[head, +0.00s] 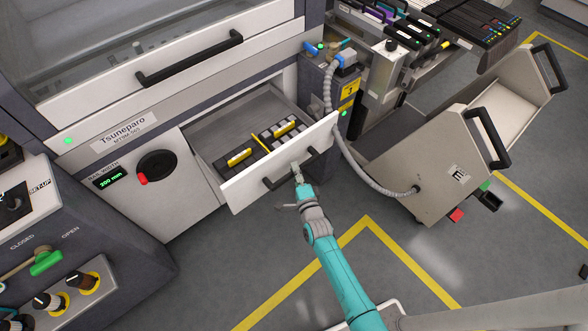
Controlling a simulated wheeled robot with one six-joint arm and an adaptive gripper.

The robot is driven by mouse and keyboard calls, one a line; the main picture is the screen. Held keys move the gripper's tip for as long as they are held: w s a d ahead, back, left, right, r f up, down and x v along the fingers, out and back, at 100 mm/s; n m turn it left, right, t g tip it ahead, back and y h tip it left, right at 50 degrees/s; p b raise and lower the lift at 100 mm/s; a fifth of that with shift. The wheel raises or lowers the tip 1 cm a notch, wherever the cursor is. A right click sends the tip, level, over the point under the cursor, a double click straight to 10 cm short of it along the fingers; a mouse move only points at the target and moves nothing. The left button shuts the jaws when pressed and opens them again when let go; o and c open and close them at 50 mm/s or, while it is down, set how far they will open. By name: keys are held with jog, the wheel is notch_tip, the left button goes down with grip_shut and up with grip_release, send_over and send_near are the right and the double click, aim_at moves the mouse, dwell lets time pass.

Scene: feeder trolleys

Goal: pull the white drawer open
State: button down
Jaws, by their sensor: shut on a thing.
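The white drawer (245,188) stands pulled out of the machine front, with its inside showing. Its dark tray holds yellow bars and pale blocks. A black bar handle (277,182) is on the drawer's front panel. My gripper (297,174) is at the handle, right of its middle, and is shut on it. The fingers hide part of the handle. My teal arm reaches in from the bottom of the picture.
A grey trolley (440,165) with black handles stands to the right, a grey hose (365,174) hanging between it and the machine. A control console (60,240) is at the left. The floor (240,265) before the drawer is clear, with yellow lines.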

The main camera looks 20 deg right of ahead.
jog(key=c, duration=0.9)
grip_release()
jog(key=s, duration=0.8)
jog(key=s+a, duration=0.1)
jog(key=s, duration=0.3)
